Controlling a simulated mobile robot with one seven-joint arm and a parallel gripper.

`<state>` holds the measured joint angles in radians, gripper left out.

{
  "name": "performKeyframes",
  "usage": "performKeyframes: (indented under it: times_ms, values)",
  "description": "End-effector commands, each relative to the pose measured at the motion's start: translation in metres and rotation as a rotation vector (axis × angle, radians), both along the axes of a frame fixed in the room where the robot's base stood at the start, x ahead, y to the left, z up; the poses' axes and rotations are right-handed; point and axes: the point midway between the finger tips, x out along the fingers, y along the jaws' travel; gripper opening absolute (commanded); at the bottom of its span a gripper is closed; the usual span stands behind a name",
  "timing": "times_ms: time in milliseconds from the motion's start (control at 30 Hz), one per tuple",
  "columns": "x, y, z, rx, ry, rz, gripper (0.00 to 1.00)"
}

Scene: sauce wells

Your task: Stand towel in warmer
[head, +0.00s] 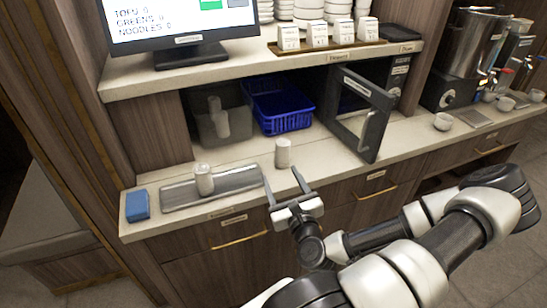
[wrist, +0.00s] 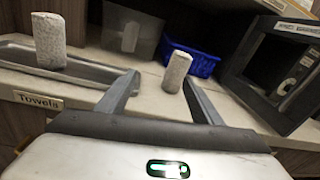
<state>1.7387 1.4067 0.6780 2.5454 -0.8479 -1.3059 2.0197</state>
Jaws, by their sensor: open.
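A white rolled towel (head: 283,153) stands upright on the counter, just beyond my gripper (head: 284,184). In the wrist view this towel (wrist: 176,72) shows beyond the open fingertips, nearer the right finger. My gripper is open and empty. A second rolled towel (head: 204,180) stands on the metal tray (head: 240,181) at the left; it also shows in the wrist view (wrist: 49,42). The dark warmer (wrist: 270,62) stands at the right, with its framed door (head: 372,132) swung open toward the front in the head view. Much of its inside is hidden.
A blue basket (head: 281,122) and a grey bin (head: 213,128) with a pale roll inside stand under the shelf. A blue block (head: 137,205) lies at the counter's left end. The open door juts over the counter right of the standing towel.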

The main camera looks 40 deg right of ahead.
Motion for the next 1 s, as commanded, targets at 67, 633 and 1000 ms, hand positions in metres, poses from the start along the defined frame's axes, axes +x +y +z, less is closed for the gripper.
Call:
performKeyframes:
  times_ms: [67,633,1000]
  values:
    - [-0.012,-0.017,0.001,0.087,-0.068,-0.093,0.6]
    - [0.033,-0.057,-0.005,0.127,-0.111,-0.149,0.6]
    - [0.056,-0.065,-0.005,0.125,-0.108,-0.145,0.6]
